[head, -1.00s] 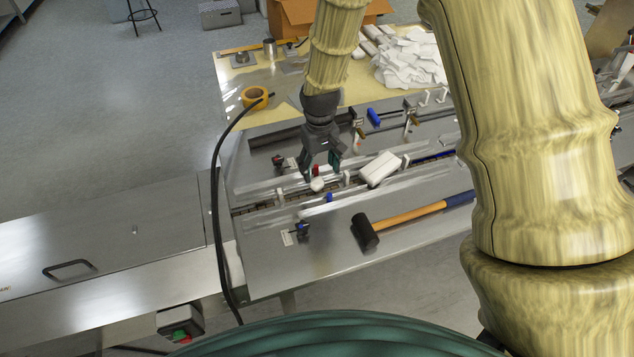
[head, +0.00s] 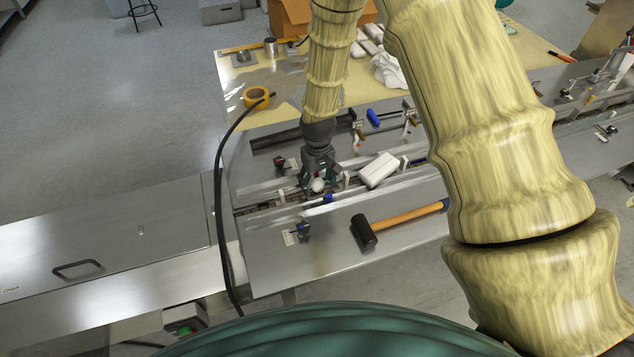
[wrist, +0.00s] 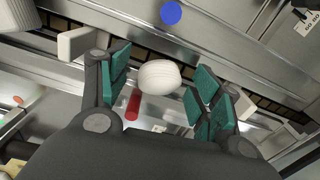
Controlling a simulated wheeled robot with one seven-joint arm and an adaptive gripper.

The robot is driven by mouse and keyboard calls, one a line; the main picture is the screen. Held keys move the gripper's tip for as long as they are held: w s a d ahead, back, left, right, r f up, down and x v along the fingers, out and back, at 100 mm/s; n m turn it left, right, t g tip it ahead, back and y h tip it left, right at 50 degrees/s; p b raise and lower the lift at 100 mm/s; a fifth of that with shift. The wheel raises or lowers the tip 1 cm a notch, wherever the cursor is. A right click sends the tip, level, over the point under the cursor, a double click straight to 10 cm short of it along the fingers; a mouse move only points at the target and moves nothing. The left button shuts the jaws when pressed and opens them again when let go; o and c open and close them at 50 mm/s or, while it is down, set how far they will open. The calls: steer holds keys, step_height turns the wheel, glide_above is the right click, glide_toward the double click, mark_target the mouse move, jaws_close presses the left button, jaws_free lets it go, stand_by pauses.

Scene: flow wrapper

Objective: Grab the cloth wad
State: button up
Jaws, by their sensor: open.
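The cloth wad (wrist: 159,77) is a small white rounded lump with fine ridges. In the wrist view it lies between the open fingers of my gripper (wrist: 158,88), nearer their tips, with a gap on each side. In the head view the wad (head: 318,185) sits low in the machine's channel, right under my gripper (head: 318,180). The gripper points down around it, with green pads on its fingers. The wad's underside is hidden.
A white block (head: 379,169) lies on the machine to the right. A black-headed mallet (head: 398,218) lies in front. White guides stand beside the channel, including one (wrist: 80,43) by the left finger. A red cylinder (wrist: 133,106) is close to the fingers. A black cable (head: 217,190) runs at left.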

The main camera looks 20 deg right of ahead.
steer(key=shift+f, duration=0.4)
steer(key=c, duration=0.8)
steer(key=shift+r, duration=0.15)
